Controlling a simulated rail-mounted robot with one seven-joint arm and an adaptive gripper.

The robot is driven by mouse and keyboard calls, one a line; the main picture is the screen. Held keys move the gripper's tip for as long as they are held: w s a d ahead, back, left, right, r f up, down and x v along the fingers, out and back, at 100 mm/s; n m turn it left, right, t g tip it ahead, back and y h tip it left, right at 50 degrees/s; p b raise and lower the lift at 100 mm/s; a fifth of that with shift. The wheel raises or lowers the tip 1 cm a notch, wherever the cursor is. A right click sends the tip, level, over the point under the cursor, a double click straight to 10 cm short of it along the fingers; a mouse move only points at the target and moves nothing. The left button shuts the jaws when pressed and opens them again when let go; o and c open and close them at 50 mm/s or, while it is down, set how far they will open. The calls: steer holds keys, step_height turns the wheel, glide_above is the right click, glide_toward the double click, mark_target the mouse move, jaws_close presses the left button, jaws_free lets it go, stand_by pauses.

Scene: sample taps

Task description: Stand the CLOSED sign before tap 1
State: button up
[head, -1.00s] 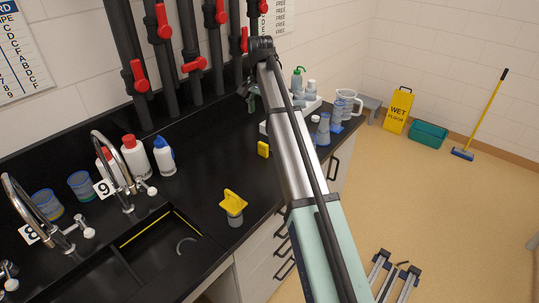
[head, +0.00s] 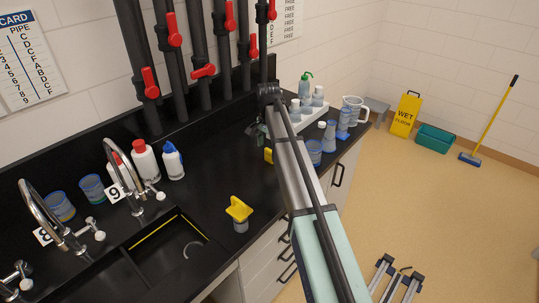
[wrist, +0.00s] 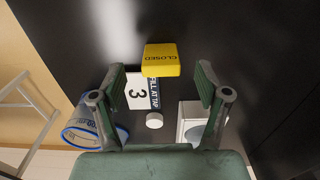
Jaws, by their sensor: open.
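The yellow CLOSED sign (wrist: 161,60) lies ahead of my gripper in the wrist view, its lettering upside down. In the head view the sign (head: 268,155) is a small yellow block on the black bench, partly hidden by my arm. My gripper (wrist: 160,78) is open, with a finger to either side of the sign's line and nothing held. In the head view my gripper (head: 258,133) is mostly hidden behind my arm. I cannot make out tap 1; the numbered taps I can read are 8 (head: 62,236) and 9 (head: 135,190).
A card reading 3 (wrist: 139,92) and a white cap (wrist: 154,121) lie near the sign. A blue-rimmed beaker (wrist: 86,128) stands to the left. A yellow-topped grey object (head: 239,212) stands beside the sink (head: 165,255). Bottles and a jug (head: 352,110) crowd the far end.

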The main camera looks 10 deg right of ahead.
mark_target(269, 150)
steer(key=shift+w+d+f+p, duration=0.15)
steer(key=shift+f+p, duration=1.05)
steer(key=shift+f, duration=1.45)
steer(key=c, duration=1.1)
